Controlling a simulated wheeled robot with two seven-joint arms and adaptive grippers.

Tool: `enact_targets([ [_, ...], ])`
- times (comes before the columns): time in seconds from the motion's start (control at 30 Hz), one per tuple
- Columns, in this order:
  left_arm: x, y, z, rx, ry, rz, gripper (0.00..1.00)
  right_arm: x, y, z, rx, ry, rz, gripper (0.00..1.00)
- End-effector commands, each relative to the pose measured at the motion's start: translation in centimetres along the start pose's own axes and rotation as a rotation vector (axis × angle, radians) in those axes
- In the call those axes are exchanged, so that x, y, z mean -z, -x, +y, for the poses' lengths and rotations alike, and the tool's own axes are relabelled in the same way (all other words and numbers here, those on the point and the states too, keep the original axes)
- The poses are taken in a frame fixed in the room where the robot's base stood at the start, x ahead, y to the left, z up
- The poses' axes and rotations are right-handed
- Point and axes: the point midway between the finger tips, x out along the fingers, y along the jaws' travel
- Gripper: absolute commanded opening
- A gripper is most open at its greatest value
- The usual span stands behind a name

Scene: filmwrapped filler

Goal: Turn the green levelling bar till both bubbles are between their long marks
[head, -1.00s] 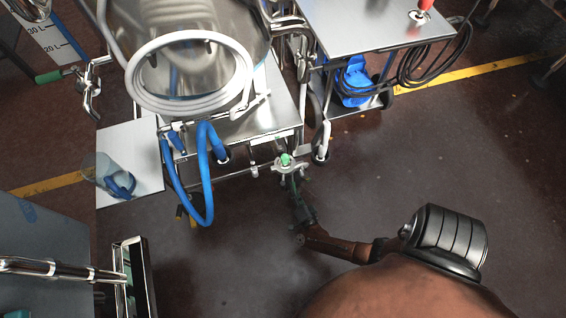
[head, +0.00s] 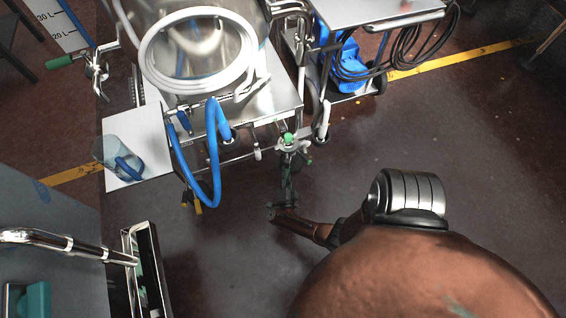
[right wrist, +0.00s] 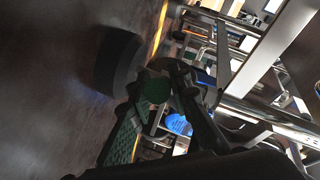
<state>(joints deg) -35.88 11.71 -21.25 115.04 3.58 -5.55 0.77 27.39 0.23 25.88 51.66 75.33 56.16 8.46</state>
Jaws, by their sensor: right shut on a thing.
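The green levelling bar shows as a small green end (head: 288,138) at the metal fitting below the front of the steel frame. A second small green spot (head: 308,160) shows just right of it; I cannot tell if it is the same bar. My right gripper (head: 289,155) reaches up to the fitting from below and is shut on the bar. In the right wrist view, a round green end (right wrist: 155,87) sits at the fingertips (right wrist: 162,80). The bubbles and their long marks are too small or hidden to read. My left gripper is out of view.
A steel vessel with a coiled white hose (head: 150,55) stands on the frame above. A blue hose (head: 214,165) loops down left of my gripper. A steel cart (head: 375,12) is at upper right. The floor right of the gripper is clear.

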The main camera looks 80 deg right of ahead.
Motion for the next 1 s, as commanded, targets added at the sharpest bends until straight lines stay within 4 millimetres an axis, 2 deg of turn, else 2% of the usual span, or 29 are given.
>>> enact_targets([
  [0.17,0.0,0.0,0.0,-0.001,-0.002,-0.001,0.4,-0.1,0.5,0.4,-0.008,0.0,0.0,0.0],
  [0.2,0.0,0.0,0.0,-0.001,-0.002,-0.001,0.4,-0.1,0.5,0.4,-0.008,0.0,-0.001,0.18],
  [0.47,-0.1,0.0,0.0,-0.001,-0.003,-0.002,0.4,-0.1,0.2,0.2,-0.004,0.001,-0.001,0.35],
  [0.77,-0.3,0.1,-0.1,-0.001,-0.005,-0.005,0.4,-0.1,0.3,0.1,-0.002,0.0,-0.002,0.35],
  [1.0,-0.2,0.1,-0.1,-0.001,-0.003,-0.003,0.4,0.0,3.1,0.3,-0.004,0.0,-0.002,0.35],
])
